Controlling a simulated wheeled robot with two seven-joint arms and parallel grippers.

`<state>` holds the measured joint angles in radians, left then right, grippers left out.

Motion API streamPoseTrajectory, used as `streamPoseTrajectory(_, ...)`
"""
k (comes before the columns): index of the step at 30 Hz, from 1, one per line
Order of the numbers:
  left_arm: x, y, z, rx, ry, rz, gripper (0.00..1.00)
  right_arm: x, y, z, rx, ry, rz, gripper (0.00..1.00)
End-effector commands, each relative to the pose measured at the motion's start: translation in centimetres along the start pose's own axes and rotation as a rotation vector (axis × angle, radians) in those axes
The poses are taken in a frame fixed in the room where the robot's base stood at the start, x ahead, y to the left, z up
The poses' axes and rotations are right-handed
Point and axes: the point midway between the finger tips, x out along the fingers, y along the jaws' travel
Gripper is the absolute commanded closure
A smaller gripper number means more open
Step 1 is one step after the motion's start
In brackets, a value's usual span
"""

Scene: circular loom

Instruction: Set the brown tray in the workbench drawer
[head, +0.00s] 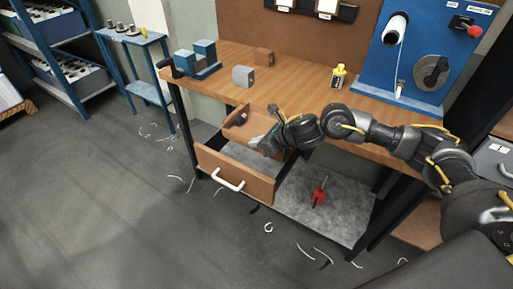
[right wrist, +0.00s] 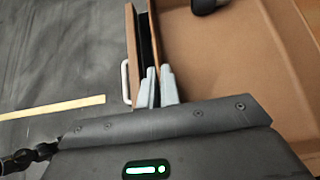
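The brown tray (head: 236,131) is at the front of the workbench, over the rear of the open drawer. A small dark item lies in it. My right gripper (head: 266,143) is at the tray's near right side. In the right wrist view, its two fingers (right wrist: 157,88) straddle the tray's wall, close together; the tray floor (right wrist: 230,60) spreads to the right. The drawer (head: 234,173) is pulled out, its white handle facing the room; its front also shows in the right wrist view (right wrist: 130,50). I cannot tell whether the tray touches the drawer floor. My left gripper is out of view.
The workbench top (head: 300,92) holds a blue fixture (head: 197,62), a grey block (head: 243,76), a brown block (head: 264,57) and a yellow bottle (head: 338,76). A red tool (head: 319,194) lies on the lower shelf. Pale scraps litter the floor, which is otherwise open at left.

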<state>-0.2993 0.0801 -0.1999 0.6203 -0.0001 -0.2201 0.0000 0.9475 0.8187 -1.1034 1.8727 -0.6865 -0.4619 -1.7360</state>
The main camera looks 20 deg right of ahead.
Motion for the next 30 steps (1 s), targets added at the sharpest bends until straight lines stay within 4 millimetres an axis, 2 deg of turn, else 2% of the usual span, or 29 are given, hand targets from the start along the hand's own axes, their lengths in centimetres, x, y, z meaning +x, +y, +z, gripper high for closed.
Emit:
streamPoseTrajectory(9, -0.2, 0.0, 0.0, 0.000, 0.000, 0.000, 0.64, 1.4, -0.3, -0.2, 0.001, -0.002, -0.001, 1.00)
streamPoseTrajectory(16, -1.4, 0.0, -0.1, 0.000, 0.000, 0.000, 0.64, 3.1, -0.3, -2.4, 0.002, -0.002, -0.001, 1.00)
streamPoseTrajectory(30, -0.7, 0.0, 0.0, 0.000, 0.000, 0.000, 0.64, 3.7, -0.4, -3.0, 0.000, -0.003, -0.001, 1.00)
